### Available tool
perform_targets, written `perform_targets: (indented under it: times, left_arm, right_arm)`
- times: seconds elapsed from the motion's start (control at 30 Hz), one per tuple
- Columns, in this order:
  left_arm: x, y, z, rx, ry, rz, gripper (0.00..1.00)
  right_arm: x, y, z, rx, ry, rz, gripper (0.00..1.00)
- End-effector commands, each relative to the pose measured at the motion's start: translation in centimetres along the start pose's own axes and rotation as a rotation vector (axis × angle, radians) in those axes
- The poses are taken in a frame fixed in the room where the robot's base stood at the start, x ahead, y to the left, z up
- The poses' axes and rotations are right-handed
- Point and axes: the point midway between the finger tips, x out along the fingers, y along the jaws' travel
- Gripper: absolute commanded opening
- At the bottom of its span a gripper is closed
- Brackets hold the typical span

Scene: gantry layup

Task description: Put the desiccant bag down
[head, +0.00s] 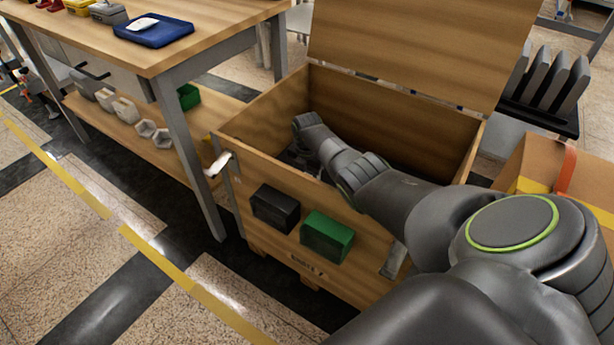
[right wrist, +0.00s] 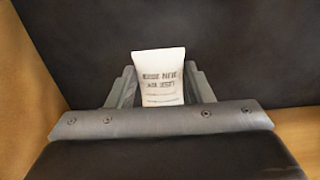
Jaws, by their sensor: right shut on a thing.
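The desiccant bag (right wrist: 162,78) is a small white pouch with dark printed lettering. In the right wrist view it stands upright between the two fingers of my right gripper (right wrist: 162,88), which is shut on it. In the head view my right arm reaches over into an open wooden crate (head: 240,128), and the gripper end is low inside it, mostly hidden by the crate's front wall. The bag does not show in the head view. I cannot tell whether the bag touches the surface below it. My left gripper is not in view.
The crate's lid (head: 415,45) stands open at the back. Black (head: 275,208) and green (head: 327,237) boxes are on its front. A workbench (head: 215,22) with a blue tray (head: 153,32) stands to the left. A cardboard box (head: 560,165) is at the right.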

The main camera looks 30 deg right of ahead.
Motion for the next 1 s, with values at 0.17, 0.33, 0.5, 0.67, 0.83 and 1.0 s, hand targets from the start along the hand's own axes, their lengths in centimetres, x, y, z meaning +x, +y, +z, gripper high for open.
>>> perform_targets:
  times: [0.17, 0.33, 0.5, 0.67, 0.83, 1.0]
  left_arm:
    - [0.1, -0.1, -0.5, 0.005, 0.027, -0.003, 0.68]
    - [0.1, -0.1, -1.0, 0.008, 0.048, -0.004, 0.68]
    - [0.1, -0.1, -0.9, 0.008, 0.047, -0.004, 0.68]
    - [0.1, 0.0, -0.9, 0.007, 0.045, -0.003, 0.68]
    - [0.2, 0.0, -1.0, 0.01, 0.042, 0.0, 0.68]
    - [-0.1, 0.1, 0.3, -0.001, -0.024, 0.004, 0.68]
  right_arm:
    - [0.1, 0.0, 0.0, 0.0, 0.0, 0.0, 0.24]
    - [0.1, 0.0, 0.0, 0.0, 0.0, 0.0, 0.24]
    - [0.1, 0.0, 0.0, 0.0, 0.0, 0.0, 0.65]
    - [0.1, 0.0, 0.0, 0.0, 0.0, 0.0, 0.68]
    - [0.1, 0.0, 0.0, 0.0, 0.0, 0.0, 0.68]
    - [-0.2, 0.0, 0.0, 0.0, 0.0, 0.0, 0.68]
